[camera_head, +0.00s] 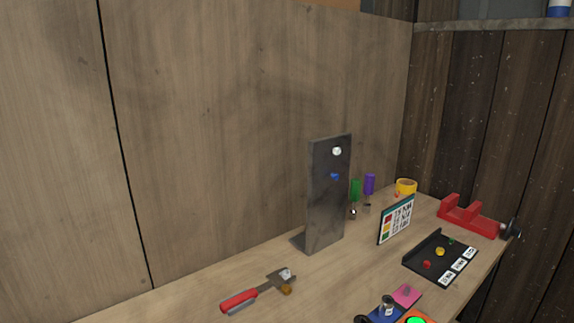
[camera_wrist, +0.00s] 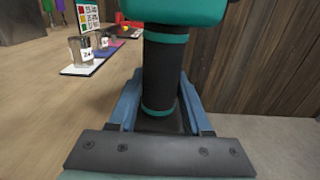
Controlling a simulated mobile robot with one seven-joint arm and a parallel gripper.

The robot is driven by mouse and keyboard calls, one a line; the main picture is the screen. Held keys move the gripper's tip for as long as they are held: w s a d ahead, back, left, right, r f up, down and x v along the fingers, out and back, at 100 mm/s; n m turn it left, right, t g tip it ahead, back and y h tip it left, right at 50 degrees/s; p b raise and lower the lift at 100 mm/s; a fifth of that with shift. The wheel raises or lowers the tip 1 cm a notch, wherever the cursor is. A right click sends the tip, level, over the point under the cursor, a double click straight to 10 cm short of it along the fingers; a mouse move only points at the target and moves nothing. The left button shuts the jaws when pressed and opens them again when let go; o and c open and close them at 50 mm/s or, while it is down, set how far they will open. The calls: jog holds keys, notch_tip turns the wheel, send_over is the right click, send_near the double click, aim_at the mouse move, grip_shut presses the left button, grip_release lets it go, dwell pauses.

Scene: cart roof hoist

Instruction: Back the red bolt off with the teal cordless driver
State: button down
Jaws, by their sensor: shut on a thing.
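My gripper (camera_wrist: 160,108) is shut around the black grip of the teal cordless driver (camera_wrist: 165,65) in the wrist view. The driver's teal upper part is cut off by the top edge, and its nose is out of view. In the head view neither my gripper nor the driver shows. A grey upright plate (camera_head: 325,210) stands on the bench with a pale bolt head (camera_head: 337,151) and a blue one (camera_head: 335,176) on its face. I see no red bolt on the plate. A small red piece (camera_head: 427,264) lies in the black tray (camera_head: 412,263).
A hammer (camera_head: 257,291) lies in front of the plate. Screwdrivers (camera_head: 369,184), a colour chart (camera_head: 396,220), a yellow cup (camera_head: 406,186) and a red cradle (camera_head: 467,220) stand behind or right. Sockets (camera_head: 387,305) stand on coloured pads at the front. The bench's left part is clear.

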jog(key=shift+r, duration=0.15)
dwell(0.4)
jog(key=shift+w+r+p, duration=0.1)
jog(key=shift+r+p, duration=5.45)
jog(key=shift+r, duration=0.4)
